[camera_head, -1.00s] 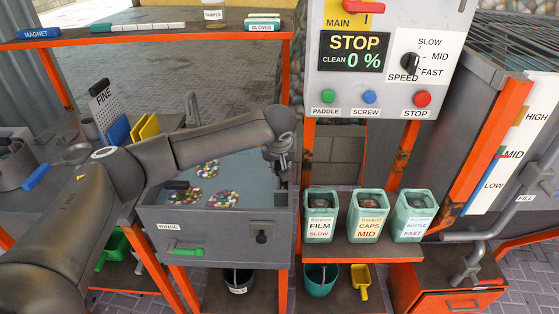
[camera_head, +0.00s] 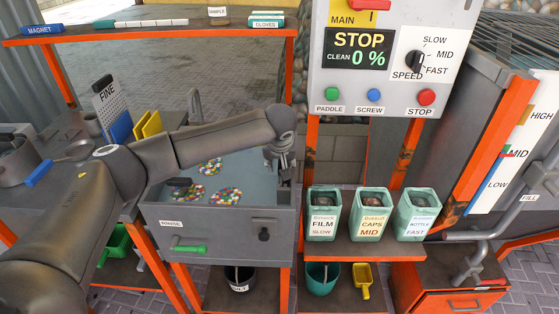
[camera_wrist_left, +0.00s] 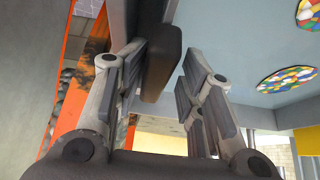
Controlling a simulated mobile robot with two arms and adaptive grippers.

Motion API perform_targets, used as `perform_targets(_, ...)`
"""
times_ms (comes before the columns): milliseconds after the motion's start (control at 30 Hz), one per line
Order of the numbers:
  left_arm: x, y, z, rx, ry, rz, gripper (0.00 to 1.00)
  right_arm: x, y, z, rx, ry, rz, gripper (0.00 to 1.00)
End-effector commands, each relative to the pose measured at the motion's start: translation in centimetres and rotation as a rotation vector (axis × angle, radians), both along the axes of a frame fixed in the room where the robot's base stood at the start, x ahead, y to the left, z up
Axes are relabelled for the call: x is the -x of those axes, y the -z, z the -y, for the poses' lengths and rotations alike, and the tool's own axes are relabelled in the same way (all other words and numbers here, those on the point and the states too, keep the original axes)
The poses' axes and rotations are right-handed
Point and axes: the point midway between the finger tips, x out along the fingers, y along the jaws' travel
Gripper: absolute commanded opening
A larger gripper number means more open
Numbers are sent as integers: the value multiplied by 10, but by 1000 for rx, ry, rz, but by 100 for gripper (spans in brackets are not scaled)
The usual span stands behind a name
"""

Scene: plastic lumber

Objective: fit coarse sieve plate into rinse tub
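The rinse tub (camera_head: 218,222) is a grey box labelled RINSE, with bluish inside and several patches of coloured flakes (camera_head: 226,196). My left arm reaches across it. My left gripper (camera_head: 282,160) points down at the tub's right end. In the left wrist view its fingers (camera_wrist_left: 160,100) are apart, with a dark bar (camera_wrist_left: 163,60) between them, nearer the left finger; I cannot tell what the bar belongs to. A perforated grey plate marked FINE (camera_head: 106,98) stands in a rack at the left. I cannot make out a plate marked coarse. My right gripper is not in view.
Blue (camera_head: 121,127) and yellow boards (camera_head: 147,125) stand beside the FINE plate. Three green bins (camera_head: 323,215) stand on a shelf right of the tub. The control panel (camera_head: 392,60) hangs above them. An orange-legged shelf (camera_head: 150,36) spans behind the tub.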

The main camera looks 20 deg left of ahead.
Motion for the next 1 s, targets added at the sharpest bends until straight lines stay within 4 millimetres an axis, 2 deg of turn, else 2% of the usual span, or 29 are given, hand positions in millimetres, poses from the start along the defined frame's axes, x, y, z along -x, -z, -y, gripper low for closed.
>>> perform_targets(33, 0, -1, 7, 10, 11, 4, 42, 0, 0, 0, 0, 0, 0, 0)
perform_targets(300, 1, -1, 9, 13, 13, 4, 42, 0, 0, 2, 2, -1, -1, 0)
perform_targets(433, 4, -9, 11, 14, 16, 5, 42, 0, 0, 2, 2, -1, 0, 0)
perform_targets(567, 14, -27, 12, 15, 16, 7, 42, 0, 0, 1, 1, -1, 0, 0)
perform_targets(800, 38, -72, 13, 9, 7, 7, 42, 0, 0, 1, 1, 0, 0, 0)
perform_targets(1000, 53, -97, 15, 7, 3, 4, 42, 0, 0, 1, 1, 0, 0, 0)
